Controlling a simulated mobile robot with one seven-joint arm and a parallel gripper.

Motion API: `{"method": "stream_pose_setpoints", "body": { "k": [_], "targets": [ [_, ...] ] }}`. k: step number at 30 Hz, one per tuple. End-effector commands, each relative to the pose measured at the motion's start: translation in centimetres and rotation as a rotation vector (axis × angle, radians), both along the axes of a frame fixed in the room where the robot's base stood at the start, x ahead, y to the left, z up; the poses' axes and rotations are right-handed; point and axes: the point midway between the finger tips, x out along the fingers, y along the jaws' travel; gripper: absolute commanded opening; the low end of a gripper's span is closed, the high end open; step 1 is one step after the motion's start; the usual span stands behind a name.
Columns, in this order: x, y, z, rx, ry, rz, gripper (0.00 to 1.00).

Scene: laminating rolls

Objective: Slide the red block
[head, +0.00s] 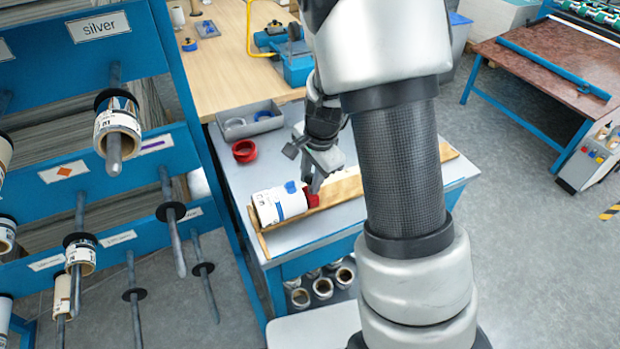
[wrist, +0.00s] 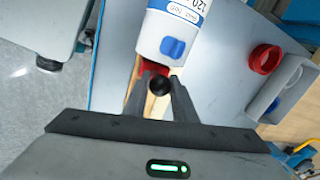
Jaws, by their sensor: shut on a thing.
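The red block (head: 312,199) sits on a wooden rail (head: 345,189) on the grey bench, against the right end of a white roll (head: 278,204). My gripper (head: 314,186) reaches down onto the block from above. In the wrist view, the red block (wrist: 155,71) is mostly hidden behind my gripper (wrist: 159,80), and a round black knob (wrist: 159,86) shows between the fingers. The fingers are shut on the block at this knob. The roll, with a blue tab, also shows just beyond it in the wrist view (wrist: 172,25).
A red ring (head: 244,151) and a grey tray (head: 248,122) lie on the bench behind the roll. A blue rack (head: 180,150) with rolls on pegs stands at the left. The rail right of the block is bare, partly hidden by my arm.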

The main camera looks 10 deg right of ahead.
Motion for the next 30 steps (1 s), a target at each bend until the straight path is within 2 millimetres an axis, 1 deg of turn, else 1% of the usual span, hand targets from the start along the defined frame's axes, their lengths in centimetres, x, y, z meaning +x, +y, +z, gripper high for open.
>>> {"method": "stream_pose_setpoints", "body": {
  "k": [5,8,15,21,24,27,30],
  "targets": [
    [0.5,-2.6,-0.2,-0.001,-0.003,-0.006,0.00],
    [1.0,-5.0,-0.2,-0.002,-0.003,-0.008,0.00],
    [2.4,-12.2,-0.2,-0.002,-0.003,-0.009,0.00],
    [3.4,-17.5,0.0,-0.002,-0.002,-0.006,0.00],
    [3.8,-19.6,0.0,-0.002,-0.002,-0.006,0.00],
    [4.1,-21.2,0.0,-0.003,-0.001,-0.005,0.00],
    [4.3,-22.2,0.0,-0.002,-0.001,-0.003,0.00]
  ]
}}
